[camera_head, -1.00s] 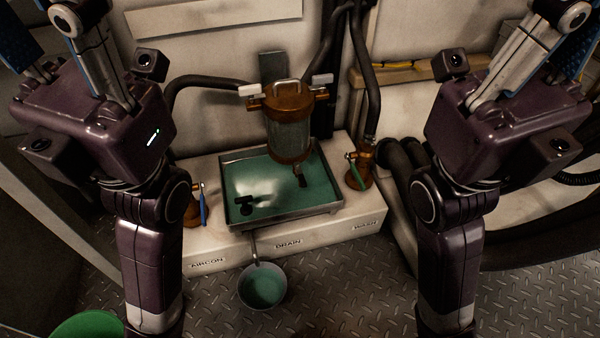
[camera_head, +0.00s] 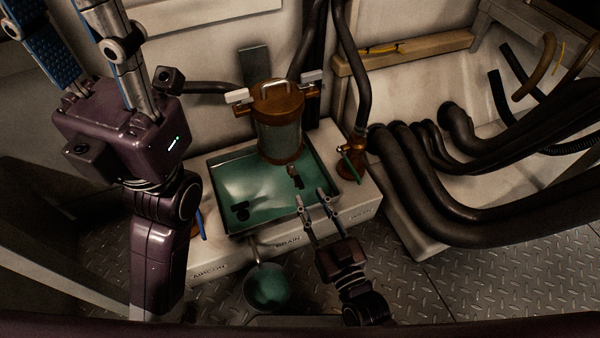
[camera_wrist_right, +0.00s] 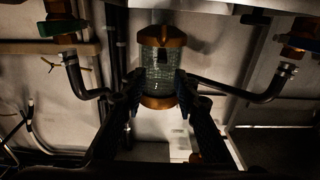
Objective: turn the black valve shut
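A brown-capped glass strainer (camera_head: 279,120) stands at the back of a tray of green liquid (camera_head: 212,180). A small dark fitting (camera_head: 294,174) below it looks like the black valve; its handle position is too small to tell. My right gripper (camera_head: 311,196) is open and empty, over the tray's front right edge, its fingers pointing toward the fitting and apart from it. In the right wrist view the strainer glass (camera_wrist_right: 160,75) shows beyond the open fingers, and the fitting cannot be made out.
A black piece (camera_head: 240,211) lies in the tray. White handles (camera_head: 237,96) flank the strainer top. A green-handled valve (camera_head: 354,160) stands right and a blue handle (camera_head: 200,224) left. A pan (camera_head: 267,288) sits on the floor in front. Thick black hoses (camera_head: 440,190) fill the right.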

